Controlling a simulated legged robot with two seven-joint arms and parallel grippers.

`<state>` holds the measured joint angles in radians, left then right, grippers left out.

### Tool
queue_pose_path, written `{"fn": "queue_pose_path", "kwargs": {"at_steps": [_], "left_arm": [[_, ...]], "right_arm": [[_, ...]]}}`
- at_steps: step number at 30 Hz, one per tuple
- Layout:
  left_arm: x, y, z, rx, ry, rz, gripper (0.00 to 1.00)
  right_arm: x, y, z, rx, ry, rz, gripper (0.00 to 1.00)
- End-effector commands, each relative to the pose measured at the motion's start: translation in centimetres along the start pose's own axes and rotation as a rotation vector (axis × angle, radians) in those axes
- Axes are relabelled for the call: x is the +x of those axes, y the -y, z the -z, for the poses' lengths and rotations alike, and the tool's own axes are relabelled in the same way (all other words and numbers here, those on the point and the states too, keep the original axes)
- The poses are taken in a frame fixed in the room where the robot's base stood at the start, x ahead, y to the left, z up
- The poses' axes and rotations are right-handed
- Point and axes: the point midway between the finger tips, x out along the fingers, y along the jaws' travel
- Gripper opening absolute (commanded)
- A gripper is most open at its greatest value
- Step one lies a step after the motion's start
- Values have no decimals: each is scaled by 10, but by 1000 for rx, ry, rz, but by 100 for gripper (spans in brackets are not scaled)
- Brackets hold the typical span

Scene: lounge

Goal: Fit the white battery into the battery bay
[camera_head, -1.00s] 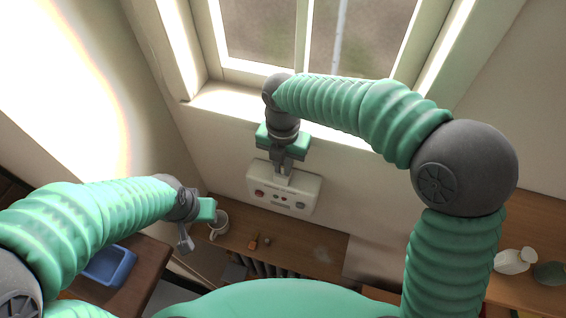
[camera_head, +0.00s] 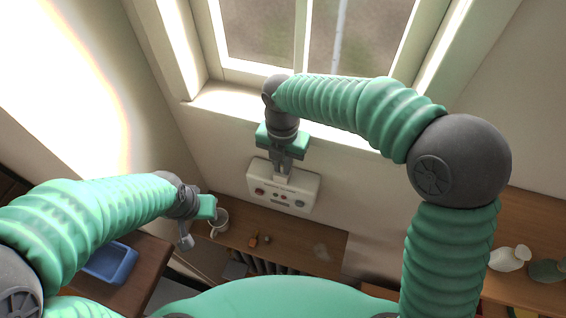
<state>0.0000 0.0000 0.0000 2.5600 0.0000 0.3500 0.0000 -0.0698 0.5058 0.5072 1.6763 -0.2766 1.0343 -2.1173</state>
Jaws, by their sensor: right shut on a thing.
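A white wall unit (camera_head: 306,191) with a red knob, small buttons and a dark slot on its front is on the wall below the window. My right gripper (camera_head: 282,171) points down at its top edge. It is shut on a small white piece, seemingly the white battery (camera_head: 281,174), mostly hidden by the fingers. The battery bay cannot be made out; the gripper covers the unit's top middle. I cannot tell how deep the battery sits. My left gripper (camera_head: 187,238) hangs at the lower left, away from the unit; its finger gap is unclear.
A blue tray (camera_head: 111,264) lies on a dark table at left. A white jug (camera_head: 508,258) and a dark pot (camera_head: 546,270) stand at right.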

Motion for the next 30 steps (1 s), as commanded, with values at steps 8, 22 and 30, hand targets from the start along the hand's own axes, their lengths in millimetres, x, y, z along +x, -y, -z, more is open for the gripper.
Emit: {"fn": "queue_pose_path", "kwargs": {"at_steps": [8,22,30], "left_arm": [[-6,0,2,0,0,0,36],[-2,0,0,0,0,0,36],[1,0,0,0,0,0,36]], "right_arm": [[3,0,1,-1,-6,4,0],[12,0,3,0,-11,6,0],[17,0,3,2,-12,5,0]]}}
